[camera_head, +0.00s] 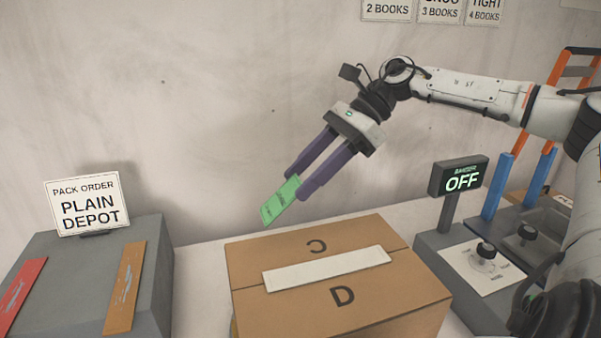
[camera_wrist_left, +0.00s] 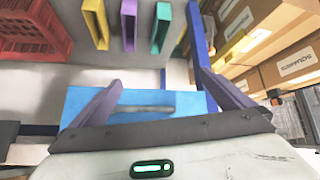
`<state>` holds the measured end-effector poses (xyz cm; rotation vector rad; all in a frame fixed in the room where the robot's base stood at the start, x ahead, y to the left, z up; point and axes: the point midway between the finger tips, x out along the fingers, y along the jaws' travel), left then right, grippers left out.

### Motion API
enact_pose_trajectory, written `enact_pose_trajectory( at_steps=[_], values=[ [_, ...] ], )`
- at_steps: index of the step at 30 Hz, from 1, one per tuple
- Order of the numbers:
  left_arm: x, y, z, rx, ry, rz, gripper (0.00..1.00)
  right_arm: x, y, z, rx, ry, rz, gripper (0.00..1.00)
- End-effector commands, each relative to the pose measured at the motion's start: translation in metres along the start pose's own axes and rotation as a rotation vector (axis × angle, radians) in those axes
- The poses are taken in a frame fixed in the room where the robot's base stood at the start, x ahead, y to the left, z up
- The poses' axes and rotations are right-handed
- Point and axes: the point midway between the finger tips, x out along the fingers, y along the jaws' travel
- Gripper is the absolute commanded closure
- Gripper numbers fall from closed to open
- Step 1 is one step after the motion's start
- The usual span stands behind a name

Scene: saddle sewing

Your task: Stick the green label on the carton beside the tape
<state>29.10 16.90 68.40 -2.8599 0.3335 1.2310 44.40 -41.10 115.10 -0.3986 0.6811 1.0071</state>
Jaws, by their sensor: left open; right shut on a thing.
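My right gripper (camera_head: 298,184) is shut on the green label (camera_head: 279,203) and holds it in the air, tilted, above the back left part of the carton. The label hangs from the fingertips, apart from the carton. The brown carton (camera_head: 390,297) is closed, with a white tape strip (camera_head: 326,267) across its top between the letters C and D. My left gripper (camera_wrist_left: 161,82) is open in the left wrist view, over a blue surface with a grey bar between the fingers. It is outside the head view.
A grey block (camera_head: 70,275) at left bears red (camera_head: 18,295) and orange (camera_head: 125,287) strips and a PLAIN DEPOT sign (camera_head: 88,204). A bander panel reading OFF (camera_head: 459,177) stands right of the carton. The left wrist view shows a red crate (camera_wrist_left: 35,30) and shelved boxes (camera_wrist_left: 295,62).

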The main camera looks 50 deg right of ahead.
Motion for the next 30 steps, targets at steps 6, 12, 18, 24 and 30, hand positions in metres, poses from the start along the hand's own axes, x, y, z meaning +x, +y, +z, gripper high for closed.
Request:
enact_pose_trajectory(
  at_steps=[6, 12, 18, 24, 30],
  values=[
    [0.0, 0.001, 0.001, 0.0, -0.001, 0.001, 0.0, -0.003, 0.0, 0.0, -0.001, 0.0, -0.001, 0.75],
    [0.01, 0.0, 0.008, 0.0, 0.002, 0.001, 0.0, 0.008, 0.0, -0.011, 0.0, 0.0, 0.0, 0.75],
    [0.023, -0.002, 0.015, 0.002, 0.011, 0.001, 0.0, 0.022, 0.0, -0.026, -0.001, 0.001, -0.001, 0.75],
    [0.036, -0.004, 0.023, 0.003, 0.017, 0.0, 0.0, 0.036, 0.0, -0.041, 0.0, 0.0, 0.0, 0.75],
    [0.045, -0.005, 0.033, 0.005, 0.015, 0.001, 0.0, 0.046, 0.0, -0.052, -0.001, 0.001, -0.001, 0.75]
  ],
)
